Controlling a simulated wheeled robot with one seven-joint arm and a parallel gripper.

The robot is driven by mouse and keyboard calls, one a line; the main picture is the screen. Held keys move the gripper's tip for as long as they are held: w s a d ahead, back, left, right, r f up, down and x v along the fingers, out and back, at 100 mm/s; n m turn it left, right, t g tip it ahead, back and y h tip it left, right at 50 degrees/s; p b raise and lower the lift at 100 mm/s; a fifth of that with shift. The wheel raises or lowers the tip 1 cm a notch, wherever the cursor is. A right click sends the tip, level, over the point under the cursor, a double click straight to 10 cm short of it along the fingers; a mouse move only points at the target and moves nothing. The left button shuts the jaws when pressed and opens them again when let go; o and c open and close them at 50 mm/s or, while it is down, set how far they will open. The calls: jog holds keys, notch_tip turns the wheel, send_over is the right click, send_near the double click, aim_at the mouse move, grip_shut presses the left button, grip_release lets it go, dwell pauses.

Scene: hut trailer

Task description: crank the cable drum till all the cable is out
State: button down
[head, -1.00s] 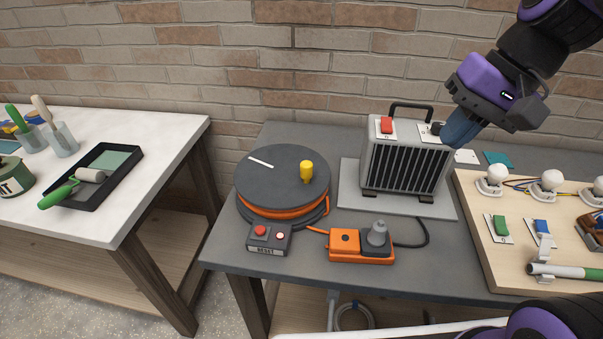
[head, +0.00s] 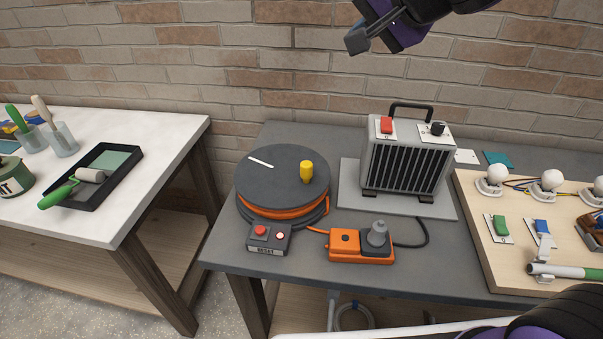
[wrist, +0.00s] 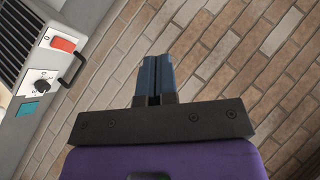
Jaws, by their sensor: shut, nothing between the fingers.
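The cable drum (head: 285,172) sits on the grey workbench in the head view, a dark round top with a white mark and an upright yellow crank knob (head: 307,171) at its right side. Orange cable (head: 284,211) shows wound below the top disc, and a length runs from the drum to an orange socket box (head: 361,245). My gripper (head: 357,41) is high against the brick wall, above and to the right of the drum and clear of everything. In the wrist view its blue fingers (wrist: 155,75) are together with nothing between them.
A heater (head: 405,155) with a red switch and a dial stands right of the drum. A board with bulbs and switches (head: 500,258) lies at the right. A white table (head: 125,205) stands at the left.

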jog(key=w+a+f+m+t+h, duration=0.1)
jog(key=w+a+f+m, duration=0.1)
jog(key=w+a+m, duration=0.25)
jog(key=m+h, duration=0.3)
jog(key=m, duration=0.1)
send_over(303, 190)
jog(key=w, duration=0.3)
notch_tip(303, 190, down, 7)
jog(key=s+a+f+m+g+h, duration=0.3)
jog(key=s+f+h, duration=0.15)
jog(key=f, duration=0.35)
jog(key=s+a+f+m+g+h, duration=0.35)
jog(key=s+f, duration=0.25)
jog(key=f, duration=0.2)
jog(key=shift+n, duration=0.4)
jog(key=x, duration=0.9)
jog(key=shift+s+d+f, duration=0.1)
jog(key=shift+s+f, duration=0.1)
jog(key=w, duration=0.1)
jog(key=w+d, duration=0.1)
jog(key=w, duration=0.1)
jog(key=shift+f, duration=0.2)
jog(key=shift+w+d, duration=0.15)
jog(key=shift+w, duration=0.45)
jog(key=shift+w+d+n+y, duration=0.2)
jog(key=shift+d+n+y, duration=0.05)
jog(key=shift+n+y, duration=0.15)
